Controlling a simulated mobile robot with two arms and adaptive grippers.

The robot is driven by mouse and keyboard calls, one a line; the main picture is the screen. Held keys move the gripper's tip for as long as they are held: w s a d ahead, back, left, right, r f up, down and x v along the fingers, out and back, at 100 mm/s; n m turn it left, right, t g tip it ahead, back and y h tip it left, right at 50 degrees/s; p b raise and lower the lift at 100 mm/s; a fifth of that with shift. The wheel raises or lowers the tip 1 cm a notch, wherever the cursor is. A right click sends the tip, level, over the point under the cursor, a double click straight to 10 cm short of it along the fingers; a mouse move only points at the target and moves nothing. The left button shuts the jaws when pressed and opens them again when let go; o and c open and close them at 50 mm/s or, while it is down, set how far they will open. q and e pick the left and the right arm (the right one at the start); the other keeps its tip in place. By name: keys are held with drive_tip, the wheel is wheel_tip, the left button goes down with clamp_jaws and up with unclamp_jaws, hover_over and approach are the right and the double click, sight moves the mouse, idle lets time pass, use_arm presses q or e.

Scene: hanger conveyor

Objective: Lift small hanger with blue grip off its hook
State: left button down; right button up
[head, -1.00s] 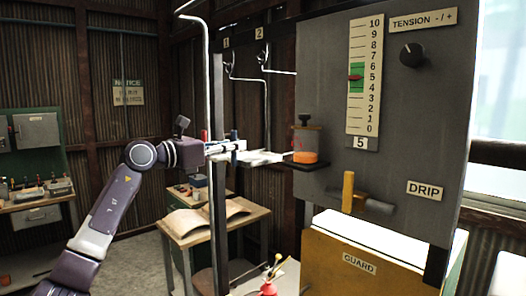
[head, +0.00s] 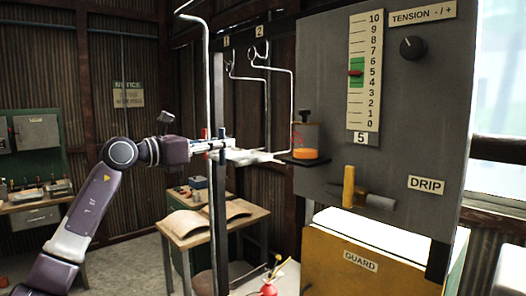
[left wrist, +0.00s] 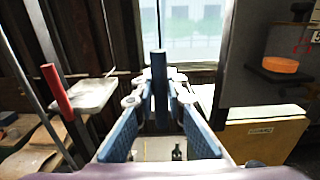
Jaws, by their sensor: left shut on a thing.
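The blue grip (left wrist: 160,90) stands upright between the fingertips of my left gripper (left wrist: 159,102) in the left wrist view. The gripper is shut on it. In the head view the blue grip (head: 222,133) is small, at the tip of my left gripper (head: 224,146). A red grip (head: 204,133) shows just left of it, and it also shows in the left wrist view (left wrist: 57,92), apart from the fingers. Bent wire stems hang from hooks at the plates 1 and 2 (head: 259,31). I cannot tell whether the blue-gripped hanger's hook is clear. My right gripper is not in view.
A pale tray-like part (head: 255,157) lies just beyond my gripper. An orange disc (head: 306,154) sits on a small shelf on the grey panel (head: 325,100). The yellow guard box (head: 380,270) stands below. A wooden table (head: 190,235) is below left. A tall wire stem (head: 209,80) stands in front.

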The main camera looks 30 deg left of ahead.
use_arm(q)
drive_tip(key=shift+b+v, duration=0.45)
drive_tip(key=shift+v, duration=0.65)
drive_tip(key=shift+r, duration=0.15)
